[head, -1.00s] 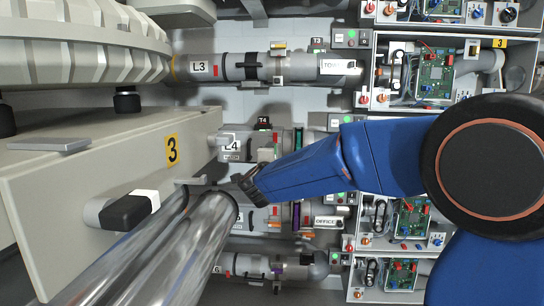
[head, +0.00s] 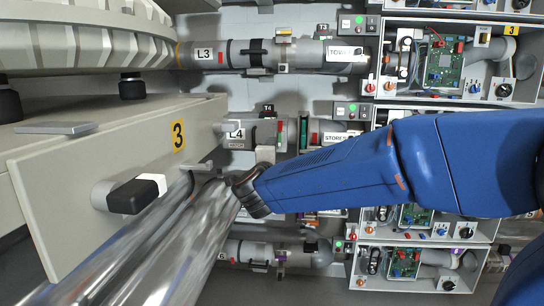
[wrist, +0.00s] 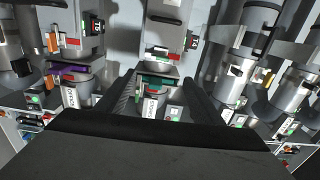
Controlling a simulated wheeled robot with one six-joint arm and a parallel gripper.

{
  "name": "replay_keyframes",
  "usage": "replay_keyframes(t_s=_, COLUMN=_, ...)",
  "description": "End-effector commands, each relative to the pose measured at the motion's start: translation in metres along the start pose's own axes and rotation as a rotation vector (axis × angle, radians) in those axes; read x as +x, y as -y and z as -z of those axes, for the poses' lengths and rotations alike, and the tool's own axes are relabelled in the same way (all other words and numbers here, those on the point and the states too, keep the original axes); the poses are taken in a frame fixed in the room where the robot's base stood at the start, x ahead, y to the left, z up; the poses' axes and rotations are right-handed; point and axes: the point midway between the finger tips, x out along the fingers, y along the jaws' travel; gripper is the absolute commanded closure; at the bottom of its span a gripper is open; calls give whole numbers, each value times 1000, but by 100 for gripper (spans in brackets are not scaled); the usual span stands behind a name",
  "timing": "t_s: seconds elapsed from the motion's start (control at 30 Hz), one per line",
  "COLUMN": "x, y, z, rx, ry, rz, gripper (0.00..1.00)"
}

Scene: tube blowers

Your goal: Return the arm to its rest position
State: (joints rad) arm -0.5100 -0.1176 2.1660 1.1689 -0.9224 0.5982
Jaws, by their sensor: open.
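My blue arm (head: 330,175) reaches in from the right edge of the head view. Its dark end, where my gripper (head: 247,192) is, lies by the shiny metal tubes and in front of the tube wall. In the wrist view my gripper (wrist: 163,78) has its two dark fingers apart, with nothing held between them. A tube with a green band (wrist: 157,84) shows beyond the gap between the fingers. My arm hides part of the middle tube rows in the head view.
The beige cabinet (head: 110,190) marked 3, with a black-capped knob (head: 133,196), stands left. Shiny tubes (head: 175,250) run along its front. Wall tubes labelled L3 (head: 204,54) and L4 (head: 236,133) lie behind. Open circuit boxes (head: 450,65) line the right.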

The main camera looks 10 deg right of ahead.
Motion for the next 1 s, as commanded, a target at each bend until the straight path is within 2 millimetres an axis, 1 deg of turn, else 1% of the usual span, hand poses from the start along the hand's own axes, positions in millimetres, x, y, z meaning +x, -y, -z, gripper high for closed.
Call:
replay_keyframes(t_s=0.17, x=-2, y=3, z=2, rx=-26, ry=36, rz=-2, gripper=39)
replay_keyframes(t_s=0.27, x=-8, y=6, z=4, rx=-89, ry=117, rz=-7, gripper=39)
replay_keyframes(t_s=0.37, x=-21, y=6, z=6, rx=-192, ry=231, rz=-16, gripper=39)
replay_keyframes(t_s=0.4, x=-28, y=5, z=7, rx=-241, ry=281, rz=-21, gripper=39)
replay_keyframes(t_s=0.53, x=-56, y=-8, z=14, rx=-411, ry=429, rz=-44, gripper=39)
replay_keyframes(t_s=0.63, x=-83, y=-25, z=24, rx=-550, ry=536, rz=-71, gripper=39)
replay_keyframes(t_s=0.77, x=-121, y=-56, z=44, rx=-741, ry=665, rz=-122, gripper=39)
replay_keyframes(t_s=0.87, x=-153, y=-84, z=66, rx=-888, ry=755, rz=-176, gripper=39)
replay_keyframes(t_s=0.9, x=-166, y=-96, z=76, rx=-948, ry=790, rz=-200, gripper=39)
replay_keyframes(t_s=0.97, x=-186, y=-115, z=94, rx=-1036, ry=840, rz=-243, gripper=39)
replay_keyframes(t_s=1.0, x=-200, y=-128, z=106, rx=-1093, ry=873, rz=-275, gripper=39)
